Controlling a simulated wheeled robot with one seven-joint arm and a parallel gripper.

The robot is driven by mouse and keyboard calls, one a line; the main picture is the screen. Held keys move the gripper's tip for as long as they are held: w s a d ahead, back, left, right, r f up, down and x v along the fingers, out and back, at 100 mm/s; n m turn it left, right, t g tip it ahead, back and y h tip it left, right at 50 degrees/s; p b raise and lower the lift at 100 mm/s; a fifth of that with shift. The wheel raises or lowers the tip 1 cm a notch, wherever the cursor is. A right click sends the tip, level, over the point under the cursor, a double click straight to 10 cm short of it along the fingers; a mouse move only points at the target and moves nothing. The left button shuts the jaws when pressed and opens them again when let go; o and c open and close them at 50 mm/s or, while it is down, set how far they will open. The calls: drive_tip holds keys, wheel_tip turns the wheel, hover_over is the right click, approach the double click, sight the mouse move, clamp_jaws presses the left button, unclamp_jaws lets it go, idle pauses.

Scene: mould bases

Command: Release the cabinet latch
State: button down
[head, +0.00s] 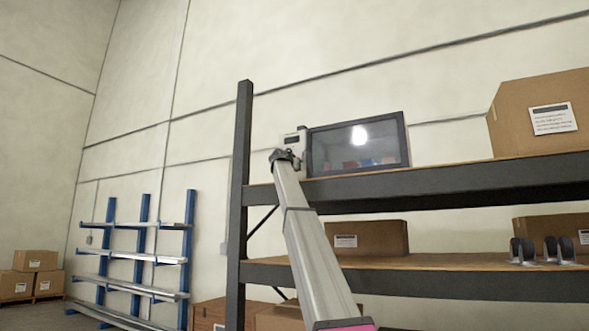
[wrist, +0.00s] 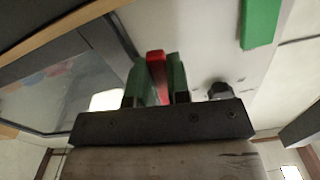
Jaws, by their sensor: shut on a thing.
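The cabinet (head: 404,128) stands on the upper shelf, with a dark-framed glass door and a pale panel (head: 301,145) on its left side. In the wrist view the dark door frame (wrist: 112,45) is at left and the pale panel (wrist: 205,50) at right. A red latch piece (wrist: 155,58) stands between the two green fingers of my gripper (wrist: 158,75). The gripper is shut on it, in front of the panel beside the door. In the head view my arm hides most of the gripper and the latch.
A green block (wrist: 260,22) and a dark round knob (wrist: 219,89) are on the panel, right of my fingers. The dark shelf upright (head: 243,180) stands left of the cabinet. A cardboard box (head: 510,110) is on the same shelf at right, with free board between.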

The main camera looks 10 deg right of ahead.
drive_tip(key=shift+s+d+n, duration=0.2)
drive_tip(key=shift+d+n, duration=0.05)
drive_tip(key=shift+n, duration=0.65)
drive_tip(key=c, duration=1.1)
unclamp_jaws()
drive_tip(key=shift+s, duration=0.1)
drive_tip(key=v, duration=1)
drive_tip(key=shift+s+a, duration=0.2)
drive_tip(key=shift+s, duration=0.05)
